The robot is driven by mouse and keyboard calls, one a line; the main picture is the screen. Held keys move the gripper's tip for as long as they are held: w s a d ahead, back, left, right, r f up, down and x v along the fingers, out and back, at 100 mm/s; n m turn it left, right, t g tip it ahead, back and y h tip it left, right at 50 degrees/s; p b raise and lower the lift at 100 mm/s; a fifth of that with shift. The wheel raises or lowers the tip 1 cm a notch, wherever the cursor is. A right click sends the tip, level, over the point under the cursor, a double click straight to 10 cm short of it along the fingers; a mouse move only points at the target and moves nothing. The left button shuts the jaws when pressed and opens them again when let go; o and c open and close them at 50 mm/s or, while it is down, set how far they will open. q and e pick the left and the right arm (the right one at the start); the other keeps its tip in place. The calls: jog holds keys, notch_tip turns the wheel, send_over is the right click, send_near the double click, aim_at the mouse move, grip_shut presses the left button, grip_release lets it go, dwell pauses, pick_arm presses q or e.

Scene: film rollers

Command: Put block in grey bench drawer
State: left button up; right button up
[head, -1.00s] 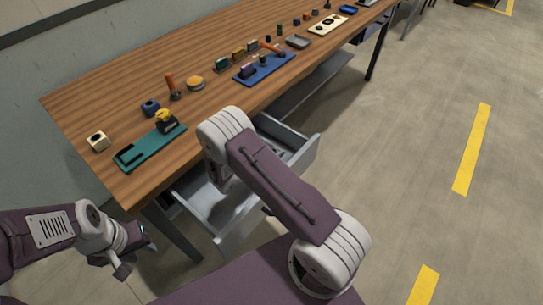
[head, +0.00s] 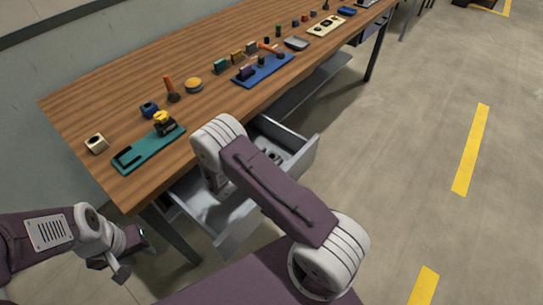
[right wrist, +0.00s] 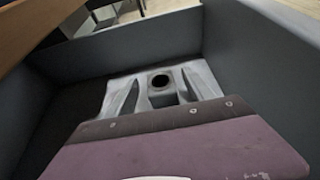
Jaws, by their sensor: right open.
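The grey bench drawer (head: 301,158) stands open below the wooden bench top in the head view. Its grey walls fill the right wrist view (right wrist: 245,60). A small grey block (right wrist: 161,91) with a dark round hole shows in the right wrist view, low in the drawer. My right gripper (right wrist: 161,88) is open, with one finger on each side of the block; whether they touch it I cannot tell. In the head view my right arm hides much of the drawer. My left gripper (head: 112,266) hangs left of the bench, its jaws unclear.
On the bench top (head: 75,115) are a cream block (head: 97,143) with a hole, a blue block (head: 149,110), a green tray (head: 138,157), a blue tray (head: 272,71) and several small parts. A bench leg (head: 172,235) stands beside the drawer. The floor to the right is clear.

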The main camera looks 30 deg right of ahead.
jog(key=p+v, duration=0.1)
jog(key=v, duration=0.9)
jog(key=shift+a+r, duration=0.1)
jog(key=shift+a, duration=0.15)
